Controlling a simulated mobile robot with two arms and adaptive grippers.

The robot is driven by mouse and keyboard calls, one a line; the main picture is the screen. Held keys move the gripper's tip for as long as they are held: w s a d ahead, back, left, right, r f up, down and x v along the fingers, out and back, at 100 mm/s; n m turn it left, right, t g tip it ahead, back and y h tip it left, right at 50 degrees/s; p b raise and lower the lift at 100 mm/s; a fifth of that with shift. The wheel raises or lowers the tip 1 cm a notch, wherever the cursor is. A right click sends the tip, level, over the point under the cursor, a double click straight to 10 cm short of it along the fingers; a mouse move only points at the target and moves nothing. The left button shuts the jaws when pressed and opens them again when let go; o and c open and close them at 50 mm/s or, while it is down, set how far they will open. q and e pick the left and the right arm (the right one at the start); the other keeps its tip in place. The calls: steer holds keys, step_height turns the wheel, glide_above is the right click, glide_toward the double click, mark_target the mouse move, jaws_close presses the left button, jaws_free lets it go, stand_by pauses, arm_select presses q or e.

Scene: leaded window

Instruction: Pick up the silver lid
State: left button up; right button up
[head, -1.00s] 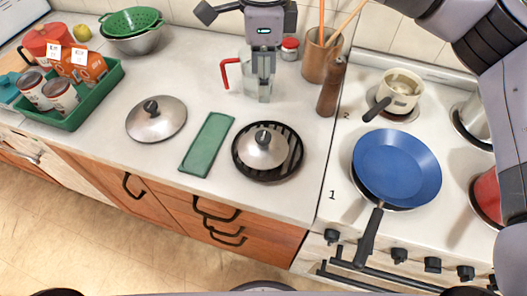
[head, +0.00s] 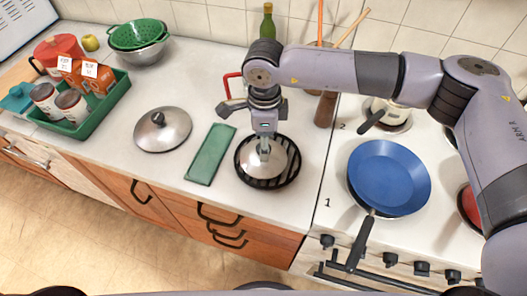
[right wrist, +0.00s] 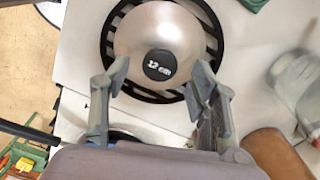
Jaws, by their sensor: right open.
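A small silver lid (head: 279,163) lies on a round black ribbed trivet or pan (head: 291,178) on the counter. Its dark knob reads "12 cm" in the right wrist view (right wrist: 160,65). A larger silver lid (head: 175,132) with a black knob lies flat on the counter to the left. My right gripper (head: 264,152) points down over the small lid and partly hides it. In the right wrist view the gripper (right wrist: 162,72) is open, a finger on either side of the knob, with nothing held. I cannot tell whether the fingers touch the lid. My left gripper is not in view.
A green mat (head: 211,153) lies between the lids. A clear jug (right wrist: 298,80) with a red handle stands behind, mostly hidden by my arm in the head view. A blue pan (head: 388,178) is on the stove at right. A green crate (head: 88,128) holds cans at left.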

mark_target(250, 156)
steer(key=shift+f+p, duration=0.4)
steer(key=shift+f, duration=1.1)
steer(key=shift+c, duration=0.2)
jaws_close()
